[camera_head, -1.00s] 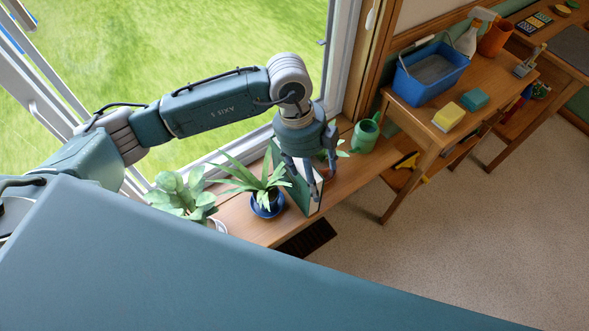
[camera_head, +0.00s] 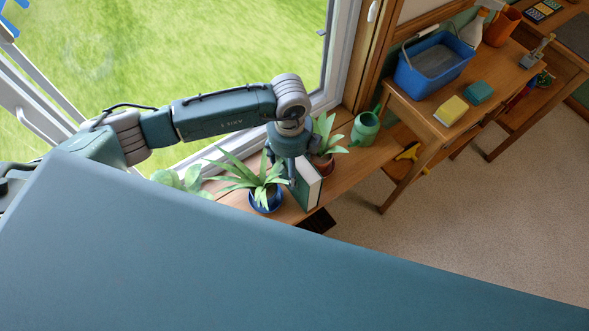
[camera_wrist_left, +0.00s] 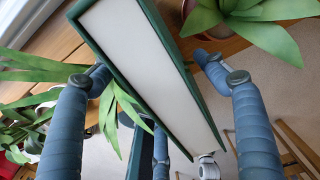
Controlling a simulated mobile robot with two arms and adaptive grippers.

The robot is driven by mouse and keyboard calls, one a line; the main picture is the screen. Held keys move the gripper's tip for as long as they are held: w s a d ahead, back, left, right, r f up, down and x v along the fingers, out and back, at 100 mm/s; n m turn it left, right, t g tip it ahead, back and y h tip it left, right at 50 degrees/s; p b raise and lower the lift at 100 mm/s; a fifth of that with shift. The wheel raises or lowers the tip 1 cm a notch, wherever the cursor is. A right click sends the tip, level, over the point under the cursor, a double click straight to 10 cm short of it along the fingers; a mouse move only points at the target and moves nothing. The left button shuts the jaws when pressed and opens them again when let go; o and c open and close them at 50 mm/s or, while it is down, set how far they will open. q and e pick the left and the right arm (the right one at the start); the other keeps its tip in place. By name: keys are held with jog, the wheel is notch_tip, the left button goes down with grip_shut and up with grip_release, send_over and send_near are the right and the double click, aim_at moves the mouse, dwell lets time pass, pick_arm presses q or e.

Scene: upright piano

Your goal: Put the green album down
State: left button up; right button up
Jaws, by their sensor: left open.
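The green album (camera_head: 307,194) stands on edge on the wooden sill, its pale page edges facing up, between two potted plants. My left gripper (camera_head: 281,172) is at the album's window-side end. In the left wrist view the album (camera_wrist_left: 148,66) runs diagonally between the spread fingers of the open gripper (camera_wrist_left: 153,66), with gaps on both sides. My right gripper is not in view.
A spiky plant in a blue pot (camera_head: 265,200) stands close left of the album. A plant in a terracotta pot (camera_head: 324,164) and a green watering can (camera_head: 365,128) stand to the right. The window (camera_head: 230,60) is behind.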

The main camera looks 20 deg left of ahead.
pick_arm(q)
notch_tip(320, 180, down, 3)
jog(key=shift+r, duration=0.1)
jog(key=shift+d, duration=0.1)
grip_shut()
jog(key=shift+w+r, duration=0.15)
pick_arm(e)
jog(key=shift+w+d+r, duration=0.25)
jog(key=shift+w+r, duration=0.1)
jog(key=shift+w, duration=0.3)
